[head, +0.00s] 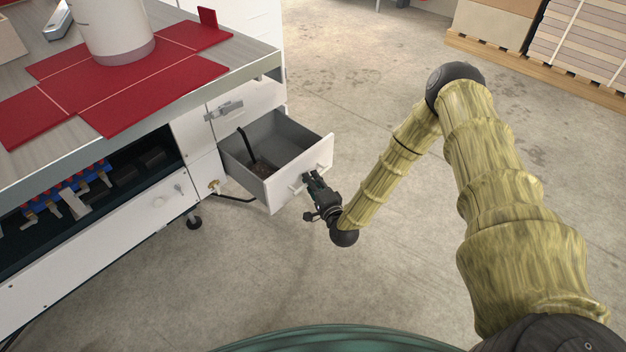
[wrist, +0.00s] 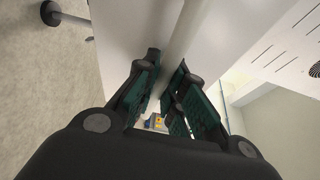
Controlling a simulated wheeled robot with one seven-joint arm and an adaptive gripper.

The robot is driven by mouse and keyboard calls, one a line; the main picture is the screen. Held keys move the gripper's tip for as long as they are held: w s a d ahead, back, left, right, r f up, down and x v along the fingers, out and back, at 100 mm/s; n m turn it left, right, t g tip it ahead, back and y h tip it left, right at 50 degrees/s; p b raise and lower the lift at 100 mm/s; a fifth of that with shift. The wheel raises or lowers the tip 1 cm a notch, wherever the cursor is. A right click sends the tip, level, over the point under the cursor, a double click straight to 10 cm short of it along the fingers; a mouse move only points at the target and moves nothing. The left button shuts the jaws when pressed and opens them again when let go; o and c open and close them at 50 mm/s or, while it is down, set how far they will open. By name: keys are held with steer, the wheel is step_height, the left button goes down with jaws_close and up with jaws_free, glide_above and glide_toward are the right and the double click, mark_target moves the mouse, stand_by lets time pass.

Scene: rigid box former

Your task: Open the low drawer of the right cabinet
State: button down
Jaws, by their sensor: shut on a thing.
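The low drawer (head: 297,178) of the white right cabinet (head: 193,140) stands pulled out, its grey inside showing. A dark upright piece and some brownish matter lie in it. My gripper (head: 309,178) is at the drawer's front face, shut on its pale bar handle (head: 295,187). In the wrist view, the two green-padded fingers (wrist: 172,92) close around the white handle bar (wrist: 186,36) in front of the white drawer front (wrist: 130,30). The fingers hide part of the handle.
A worktop with red panels (head: 150,85) overhangs at left. A dark caster foot (head: 193,222) stands on the floor. The concrete floor (head: 350,90) around the drawer is clear; pallets (head: 540,50) stand far right.

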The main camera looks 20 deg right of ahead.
steer(key=c, duration=1.5)
jaws_free()
steer(key=shift+s, duration=0.1)
steer(key=s, duration=0.8)
steer(key=s+d, duration=0.1)
steer(key=s, duration=0.3)
steer(key=shift+f, duration=0.1)
